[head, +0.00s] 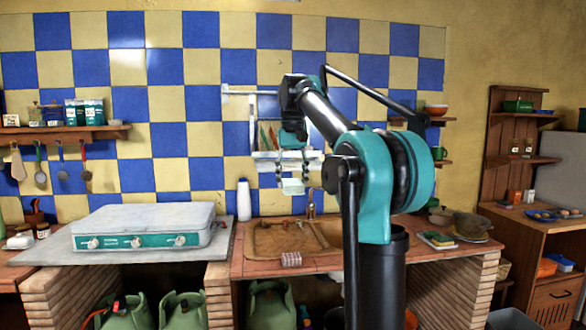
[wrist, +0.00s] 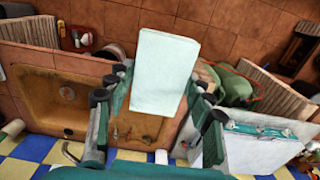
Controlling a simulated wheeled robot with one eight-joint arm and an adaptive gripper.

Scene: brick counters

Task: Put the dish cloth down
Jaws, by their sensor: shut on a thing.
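My gripper (head: 290,165) is raised in front of the tiled wall, above the sink counter. In the wrist view its two fingers (wrist: 161,92) are shut on a pale, whitish-green flat rectangular thing, which I take to be the dish cloth (wrist: 165,60). It looks stiff and slab-like and sticks out past the fingertips, clear of the counter. In the head view the pale cloth (head: 293,187) shows only partly below the gripper, among similarly pale shapes. The parts between the fingers are hidden.
Below is a brown sink (head: 270,238) with a tap (head: 311,205). A white bottle (head: 243,200) and a stove (head: 143,226) stand left.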

